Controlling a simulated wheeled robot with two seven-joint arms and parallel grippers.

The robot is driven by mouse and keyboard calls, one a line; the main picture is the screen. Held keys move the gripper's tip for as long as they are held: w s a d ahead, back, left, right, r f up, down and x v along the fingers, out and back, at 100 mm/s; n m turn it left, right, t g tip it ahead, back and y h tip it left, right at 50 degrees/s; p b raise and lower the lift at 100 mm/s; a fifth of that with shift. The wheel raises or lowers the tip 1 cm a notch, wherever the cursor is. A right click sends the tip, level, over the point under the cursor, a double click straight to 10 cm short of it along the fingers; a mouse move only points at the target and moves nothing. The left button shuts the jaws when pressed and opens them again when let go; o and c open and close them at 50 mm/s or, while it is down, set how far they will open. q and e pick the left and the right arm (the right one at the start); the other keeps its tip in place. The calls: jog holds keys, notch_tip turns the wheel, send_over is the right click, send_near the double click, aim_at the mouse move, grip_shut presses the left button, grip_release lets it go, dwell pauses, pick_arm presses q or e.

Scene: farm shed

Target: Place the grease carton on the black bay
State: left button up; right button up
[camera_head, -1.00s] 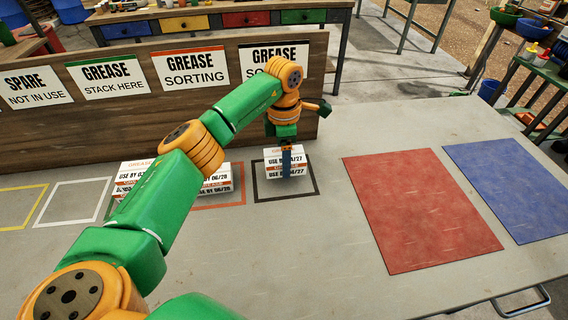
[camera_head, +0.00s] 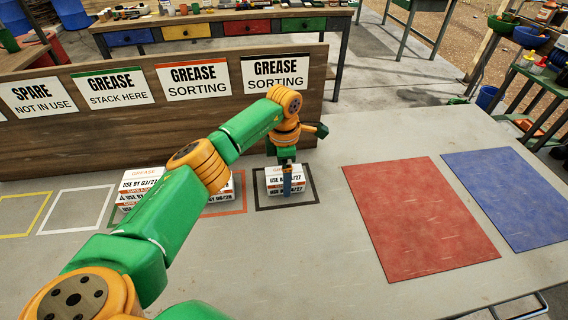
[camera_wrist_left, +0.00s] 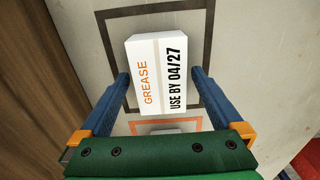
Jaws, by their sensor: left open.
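The white grease carton (camera_head: 273,184), marked USE BY 04/27, is inside the outline of the black bay (camera_head: 290,206) in the head view. Its front shows two label rows; I cannot tell if it is one carton or two stacked. My left gripper (camera_head: 287,192) points down at it. In the left wrist view the fingers are open, one on each side of the carton (camera_wrist_left: 158,80), with the black outline (camera_wrist_left: 150,11) beyond it. I cannot tell if the fingers touch it. The right gripper is not in view.
A red-outlined bay (camera_head: 243,196) with labelled cartons (camera_head: 223,198) lies left of the black bay, partly behind my arm. A board with GREASE signs (camera_head: 275,73) stands behind the bays. A red mat (camera_head: 420,215) and a blue mat (camera_head: 510,195) lie bare on the right.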

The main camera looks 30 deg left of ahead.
pick_arm(q)
notch_tip(320, 180, up, 12)
jog(key=shift+f+b, duration=0.2)
jog(key=shift+b, duration=0.2)
jog(key=shift+f, duration=0.1)
